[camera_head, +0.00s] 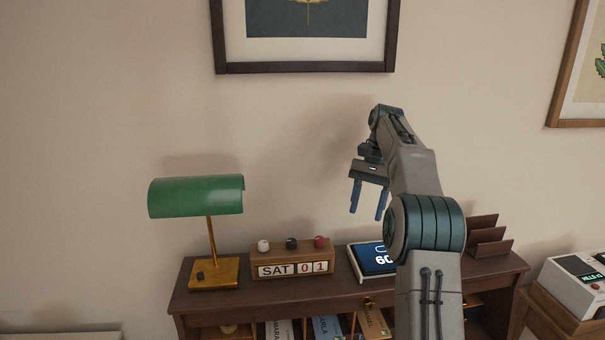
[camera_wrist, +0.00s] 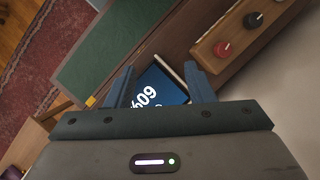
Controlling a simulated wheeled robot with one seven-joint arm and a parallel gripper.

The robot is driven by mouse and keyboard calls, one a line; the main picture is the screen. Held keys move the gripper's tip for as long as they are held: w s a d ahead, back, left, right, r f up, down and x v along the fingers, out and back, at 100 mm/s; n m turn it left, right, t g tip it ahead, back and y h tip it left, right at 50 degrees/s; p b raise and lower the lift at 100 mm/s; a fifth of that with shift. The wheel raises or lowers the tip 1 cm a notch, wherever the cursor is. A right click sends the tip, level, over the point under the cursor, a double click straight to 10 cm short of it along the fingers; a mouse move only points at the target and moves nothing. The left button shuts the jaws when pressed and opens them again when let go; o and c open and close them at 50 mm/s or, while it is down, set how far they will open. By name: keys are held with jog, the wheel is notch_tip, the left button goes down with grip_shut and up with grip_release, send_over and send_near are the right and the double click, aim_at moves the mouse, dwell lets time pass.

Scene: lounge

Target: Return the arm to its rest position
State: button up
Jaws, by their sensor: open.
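My gripper (camera_head: 368,200) is raised above the wooden cabinet (camera_head: 215,303), with its two blue fingers pointing down. The fingers are apart with nothing between them. In the wrist view my gripper (camera_wrist: 160,88) also shows spread fingers, with a dark tablet-like screen (camera_wrist: 163,92) seen beyond them. That screen (camera_head: 374,262) lies on the cabinet top below my gripper, partly hidden by my arm in the head view.
A green-shaded brass lamp (camera_head: 196,197) and a wooden block calendar (camera_head: 291,262) with three knobs stand left of the screen. A brown slotted rack (camera_head: 487,238) stands right. A white device (camera_head: 577,285) is at far right. Framed pictures hang above.

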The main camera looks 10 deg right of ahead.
jog(key=s+a+n+t+h+b, duration=0.3)
jog(key=s+a, duration=0.4)
jog(key=s, duration=0.6)
jog(key=s+a+f+n+t+b, duration=0.1)
jog(key=s+f+n+t, duration=0.1)
jog(key=s+f, duration=0.5)
jog(key=s+a+f+n+t+b, duration=0.2)
jog(key=s+f, duration=0.5)
jog(key=s, duration=0.5)
jog(key=shift+n, duration=0.6)
